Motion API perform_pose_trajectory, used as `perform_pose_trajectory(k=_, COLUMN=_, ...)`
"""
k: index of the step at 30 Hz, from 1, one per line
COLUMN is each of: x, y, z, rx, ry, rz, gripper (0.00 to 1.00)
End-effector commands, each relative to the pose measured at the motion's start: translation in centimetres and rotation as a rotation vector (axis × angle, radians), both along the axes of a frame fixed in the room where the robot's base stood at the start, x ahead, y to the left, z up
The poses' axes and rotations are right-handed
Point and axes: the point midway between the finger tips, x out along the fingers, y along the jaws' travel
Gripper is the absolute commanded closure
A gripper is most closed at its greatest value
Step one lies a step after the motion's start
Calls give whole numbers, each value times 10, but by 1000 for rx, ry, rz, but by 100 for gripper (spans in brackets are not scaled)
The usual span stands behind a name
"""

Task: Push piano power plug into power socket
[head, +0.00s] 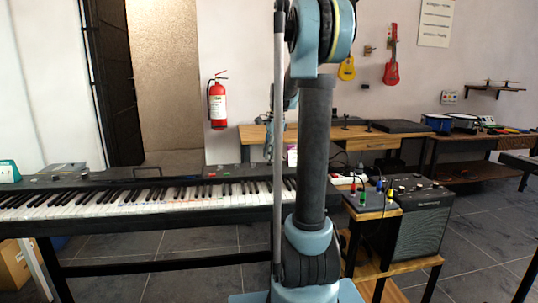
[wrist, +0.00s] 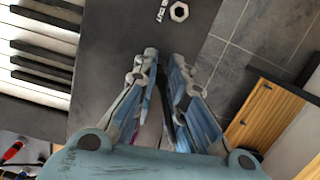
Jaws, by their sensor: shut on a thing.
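The piano (head: 140,200) stands at the left in the head view. Its white keys (wrist: 35,60) and dark top panel (wrist: 105,60) show in the wrist view. A white hexagonal ring, which looks like the power socket (wrist: 179,11), sits on the dark panel beside white lettering, beyond my fingertips. My gripper (wrist: 164,68) is over the panel's edge, its fingers closed in on something thin and mostly hidden. I take this for the piano power plug; only a dark, pinkish sliver shows deep between the fingers.
A speaker amplifier (head: 417,228) stands right of my arm, beside a box with coloured plugs (head: 372,198). Wooden desks (head: 255,133) line the back wall. Open tiled floor (head: 190,265) lies under and behind the piano.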

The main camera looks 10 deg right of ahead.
Motion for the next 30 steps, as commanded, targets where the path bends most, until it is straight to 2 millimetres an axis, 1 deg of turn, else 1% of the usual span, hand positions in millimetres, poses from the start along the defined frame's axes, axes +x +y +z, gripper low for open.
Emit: perform_pose_trajectory(k=30, x=0, y=0, z=-15, rx=0, ry=0, rz=0, gripper=100)
